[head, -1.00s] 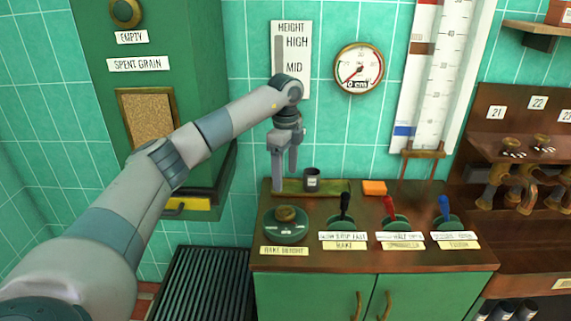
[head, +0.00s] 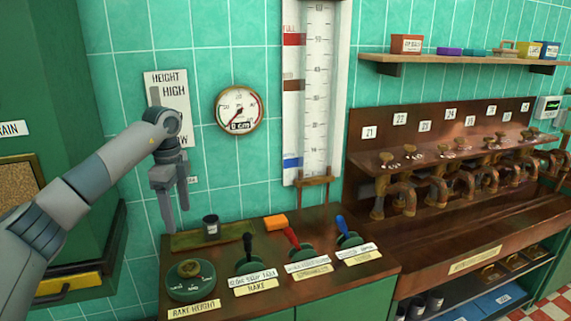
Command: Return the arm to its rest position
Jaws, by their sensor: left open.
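My left arm reaches in from the left in the head view. Its gripper (head: 176,207) points down with its fingers apart and nothing between them. In the picture it hangs in front of the green wall tiles, above the left end of the control cabinet (head: 340,272). The brass-topped rake height dial (head: 190,281) sits below it on the cabinet top. A small dark cup (head: 211,228) stands just right of the fingers, apart from them in the picture. My right gripper is not in view.
Black (head: 248,249), red (head: 292,240) and blue (head: 342,227) levers stand along the cabinet. An orange block (head: 275,222) lies behind them. The height plate (head: 168,95) is behind my wrist. Numbered brass taps (head: 440,180) line the right bench. A shelf (head: 460,62) hangs above.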

